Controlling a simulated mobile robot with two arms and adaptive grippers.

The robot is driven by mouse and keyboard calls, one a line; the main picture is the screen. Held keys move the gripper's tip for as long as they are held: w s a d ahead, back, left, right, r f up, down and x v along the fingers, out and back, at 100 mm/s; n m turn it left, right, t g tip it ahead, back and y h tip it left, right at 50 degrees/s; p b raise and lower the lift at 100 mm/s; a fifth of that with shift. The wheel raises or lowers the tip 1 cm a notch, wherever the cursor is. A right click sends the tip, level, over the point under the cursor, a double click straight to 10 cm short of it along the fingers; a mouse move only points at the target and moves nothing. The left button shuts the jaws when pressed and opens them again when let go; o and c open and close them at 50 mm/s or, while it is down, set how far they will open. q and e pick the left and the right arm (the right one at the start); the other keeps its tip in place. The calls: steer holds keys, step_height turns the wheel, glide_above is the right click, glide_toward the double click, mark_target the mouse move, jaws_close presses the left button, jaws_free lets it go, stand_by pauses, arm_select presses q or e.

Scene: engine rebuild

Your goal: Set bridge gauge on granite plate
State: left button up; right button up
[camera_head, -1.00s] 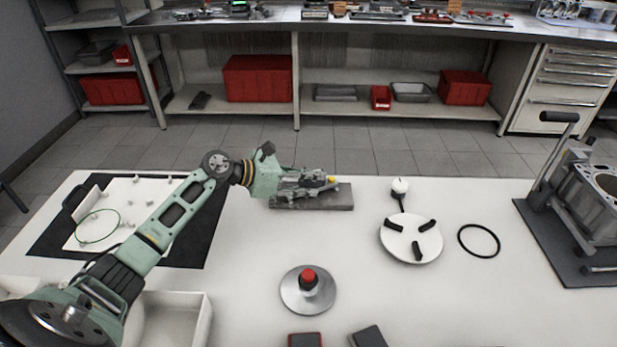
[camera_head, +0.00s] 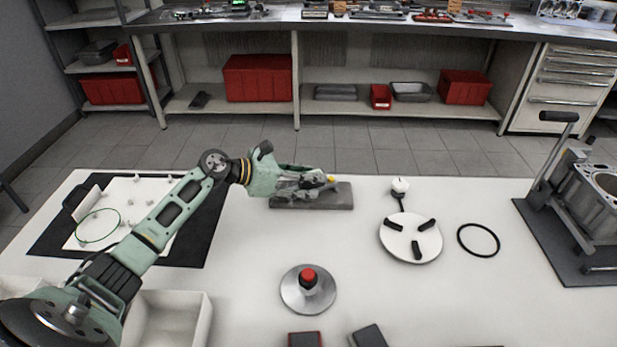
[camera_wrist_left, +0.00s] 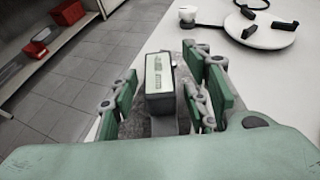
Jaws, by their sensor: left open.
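The granite plate (camera_head: 342,197) is a grey slab near the far edge of the white table. The bridge gauge (camera_wrist_left: 160,82), a dark block with a light green display face, shows in the left wrist view over the plate (camera_wrist_left: 137,124). My left gripper (camera_head: 322,181) reaches over the plate from the left. In the left wrist view its green fingers (camera_wrist_left: 168,92) are open, one on each side of the gauge. In the head view the gripper hides most of the gauge. Whether the gauge rests on the plate is hard to tell. My right gripper is not in view.
A white disc with black pads (camera_head: 411,240), a black ring (camera_head: 479,240) and a round metal base with a red knob (camera_head: 308,290) lie to the right and front. An engine block on a dark mat (camera_head: 600,200) stands far right. A black mat (camera_head: 200,235) lies left.

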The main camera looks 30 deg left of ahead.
arm_select(q)
steer(key=v, duration=1)
steer(key=shift+s, duration=0.1)
steer(key=shift+s+a+r, duration=0.35)
steer(key=shift+s+a, duration=0.1)
